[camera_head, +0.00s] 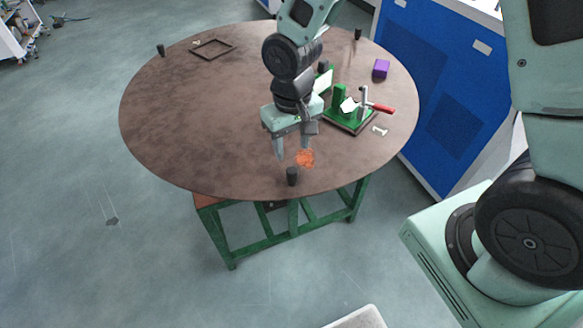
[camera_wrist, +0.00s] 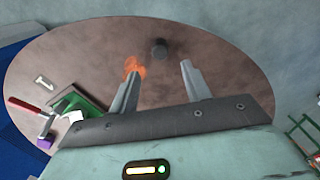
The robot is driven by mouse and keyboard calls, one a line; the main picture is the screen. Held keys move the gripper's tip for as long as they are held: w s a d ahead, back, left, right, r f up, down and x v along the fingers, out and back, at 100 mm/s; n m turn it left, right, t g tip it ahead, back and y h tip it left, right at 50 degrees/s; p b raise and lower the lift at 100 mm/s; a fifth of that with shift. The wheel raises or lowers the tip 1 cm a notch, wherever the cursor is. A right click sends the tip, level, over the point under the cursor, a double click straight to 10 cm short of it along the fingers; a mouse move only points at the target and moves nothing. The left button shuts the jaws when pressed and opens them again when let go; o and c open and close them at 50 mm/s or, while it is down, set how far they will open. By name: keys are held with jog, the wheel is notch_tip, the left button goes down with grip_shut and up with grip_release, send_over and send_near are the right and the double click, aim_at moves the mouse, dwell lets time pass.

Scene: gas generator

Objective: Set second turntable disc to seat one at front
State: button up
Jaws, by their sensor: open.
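The turntable disc (camera_head: 190,120) is a large round brown top on a green frame. It also fills much of the wrist view (camera_wrist: 70,60). A short black peg (camera_head: 292,176) stands near its front rim, and the wrist view shows a peg (camera_wrist: 158,48) just beyond my fingertips. My gripper (camera_head: 292,154) is open and empty above the front part of the disc, pointing down. In the wrist view its two fingers (camera_wrist: 160,74) are spread, with the peg between their lines but apart from them. An orange patch (camera_head: 306,158) shows beside the fingers. Seat markings are not visible.
A green fixture with a red-handled clamp (camera_head: 350,110) stands right of my gripper. A small white piece (camera_head: 379,131) and a purple block (camera_head: 381,69) lie nearby. A dark square frame (camera_head: 213,48) lies at the back left. The disc's left side is mostly clear. A blue cabinet (camera_head: 440,110) stands at right.

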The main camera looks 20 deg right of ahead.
aim_at(292, 169)
notch_tip(292, 169, down, 10)
jog(key=shift+r+p, duration=0.1)
jog(key=shift+p, duration=0.75)
